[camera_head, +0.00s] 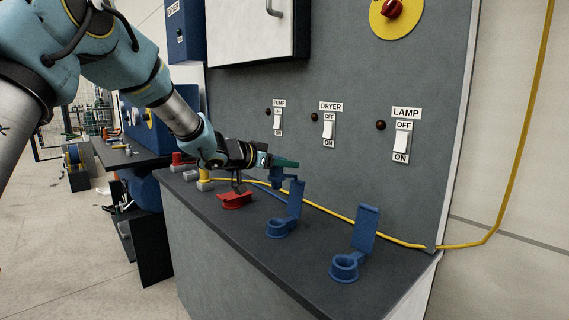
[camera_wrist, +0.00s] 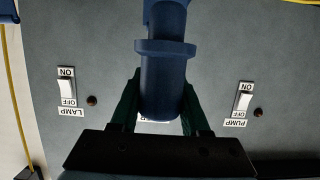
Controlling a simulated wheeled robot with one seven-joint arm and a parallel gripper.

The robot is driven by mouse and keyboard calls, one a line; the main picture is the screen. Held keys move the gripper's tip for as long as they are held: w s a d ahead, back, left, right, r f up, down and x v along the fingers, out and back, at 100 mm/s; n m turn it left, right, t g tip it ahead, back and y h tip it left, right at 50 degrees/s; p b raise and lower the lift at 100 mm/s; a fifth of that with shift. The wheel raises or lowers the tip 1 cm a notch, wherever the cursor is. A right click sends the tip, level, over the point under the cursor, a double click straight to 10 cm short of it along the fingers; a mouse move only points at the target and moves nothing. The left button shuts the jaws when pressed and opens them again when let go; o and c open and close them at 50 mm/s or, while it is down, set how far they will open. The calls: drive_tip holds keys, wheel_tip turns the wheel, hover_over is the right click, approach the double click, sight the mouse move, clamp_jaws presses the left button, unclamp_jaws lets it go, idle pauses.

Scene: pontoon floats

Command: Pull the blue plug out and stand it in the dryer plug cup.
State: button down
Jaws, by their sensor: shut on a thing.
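My gripper (camera_head: 286,163) is shut on the blue plug (camera_wrist: 163,85); the green fingers sit on either side of its body in the wrist view. In the head view the plug (camera_head: 277,178) is partly hidden by the fingers and hangs above the bench, in front of the grey panel. Two blue cups with raised lids stand on the bench: one cup (camera_head: 281,228) nearer the gripper, the other cup (camera_head: 345,268) farther right. I cannot read which one is marked for the dryer. Both look empty from here.
A red holder (camera_head: 235,200) and a yellow plug (camera_head: 204,174) are left of the cups. A yellow cable (camera_head: 390,236) runs along the bench's back. The panel carries the pump switch (camera_head: 277,122), dryer switch (camera_head: 328,130) and lamp switch (camera_head: 402,140). The bench front (camera_head: 310,280) is clear.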

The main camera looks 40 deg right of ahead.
drive_tip(key=shift+r+p, duration=1.15)
drive_tip(key=shift+r, duration=0.15)
idle(0.8)
